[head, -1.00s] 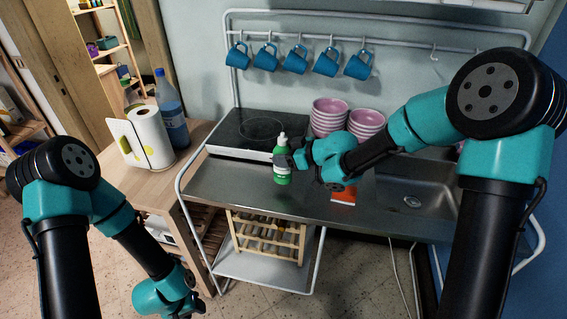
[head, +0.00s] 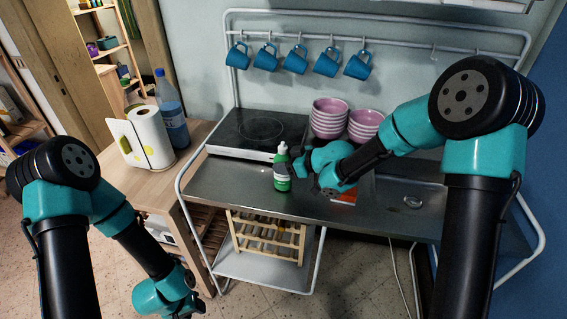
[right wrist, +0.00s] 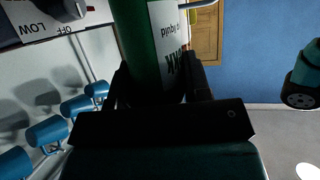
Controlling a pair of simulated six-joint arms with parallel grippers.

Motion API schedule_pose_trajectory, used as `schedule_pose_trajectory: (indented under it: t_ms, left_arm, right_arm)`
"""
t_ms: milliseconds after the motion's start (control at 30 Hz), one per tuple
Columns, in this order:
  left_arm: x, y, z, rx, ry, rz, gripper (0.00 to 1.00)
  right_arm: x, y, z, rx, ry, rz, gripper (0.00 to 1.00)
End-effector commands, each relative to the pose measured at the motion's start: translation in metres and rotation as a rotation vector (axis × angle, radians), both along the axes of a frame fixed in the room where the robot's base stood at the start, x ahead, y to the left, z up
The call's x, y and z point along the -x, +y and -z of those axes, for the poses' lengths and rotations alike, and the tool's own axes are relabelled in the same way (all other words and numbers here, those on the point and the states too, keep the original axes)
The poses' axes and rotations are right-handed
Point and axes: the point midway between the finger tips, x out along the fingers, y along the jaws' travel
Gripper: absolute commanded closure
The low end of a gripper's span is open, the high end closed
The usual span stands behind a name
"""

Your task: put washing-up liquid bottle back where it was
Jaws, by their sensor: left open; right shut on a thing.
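The washing-up liquid bottle (head: 283,184) is green with a white cap and looks upright. It is over the front left of the steel counter (head: 225,185), in front of the hob. I cannot tell whether its base touches the counter. My right gripper (head: 292,165) is shut on the bottle from the right. In the right wrist view the bottle (right wrist: 143,45) sits between the fingers, with a white label on its side. My left gripper (head: 194,304) is low at the bottom edge, far from the bottle, open and mostly hidden.
Pink bowls (head: 329,118) stand in stacks behind my right forearm. An orange-red item (head: 344,197) lies on the counter below that wrist. The hob (head: 258,130) is behind the bottle. Blue mugs (head: 295,60) hang above. A paper towel roll (head: 150,135) and blue bottle (head: 171,110) stand left.

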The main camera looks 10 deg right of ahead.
Motion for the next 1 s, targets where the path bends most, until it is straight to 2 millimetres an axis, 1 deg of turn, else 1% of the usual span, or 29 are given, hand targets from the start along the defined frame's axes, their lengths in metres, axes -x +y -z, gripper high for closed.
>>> schedule_pose_trajectory:
  t_ms: [67,100,333,567,700,867,1000]
  left_arm:
    - [0.000,0.000,0.000,0.000,0.000,0.000,0.57]
    - [0.000,0.000,0.000,0.000,0.000,0.000,0.57]
    - [0.000,0.000,0.000,0.000,0.000,0.000,0.57]
    - [0.000,0.000,0.000,0.000,0.000,0.000,0.57]
    - [0.000,0.000,0.000,0.000,0.000,0.000,0.57]
    - [0.000,0.000,0.000,0.000,0.000,0.000,0.57]
    - [0.000,0.000,0.000,0.000,0.000,0.000,0.57]
  right_arm:
    - [0.000,0.000,0.002,0.000,0.000,0.000,0.89]
    - [0.000,0.000,0.002,0.000,0.000,0.000,0.53]
    - [0.000,0.000,0.002,0.000,0.000,0.000,0.31]
    - [0.000,0.000,0.002,0.000,0.000,0.000,0.30]
    - [0.000,0.000,-0.002,0.000,0.000,0.000,0.30]
    - [0.008,-0.014,-0.008,0.000,-0.001,0.002,0.30]
    - [0.019,-0.033,-0.018,0.001,-0.001,0.004,0.30]
